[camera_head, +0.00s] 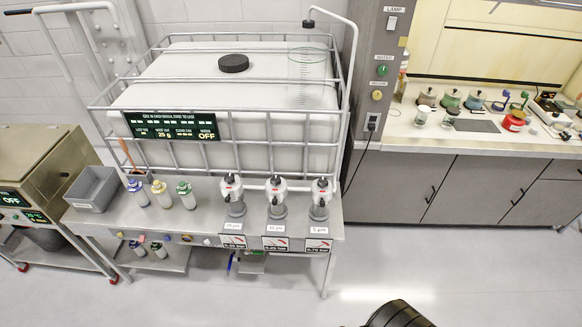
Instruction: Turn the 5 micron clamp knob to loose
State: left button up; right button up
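Three similar filter units stand in a row on the right part of the steel bench (110,216). The right one, the 5 micron unit (320,198), stands behind a label (319,230) that reads 5 µm. It has a white upper part with dark and red details on top and a grey body below. Its clamp knob is too small to make out, and I cannot tell whether it is tight or loose. Neither of my grippers shows; only a dark rounded part enters at the bottom edge, with no fingers visible.
The other two units (276,197) (233,196) stand close on its left. Small gauge panels (317,245) hang at the bench's front edge. A caged white tank (190,95) stands behind. Several bottles (162,194) and a grey bin (92,189) are on the left. Floor in front is clear.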

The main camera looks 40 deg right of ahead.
aim_at(323, 183)
jog(key=z, duration=0.05)
jog(key=i, duration=0.85)
jog(key=z, duration=0.9)
jog(key=i, duration=0.75)
jog(key=z, duration=0.65)
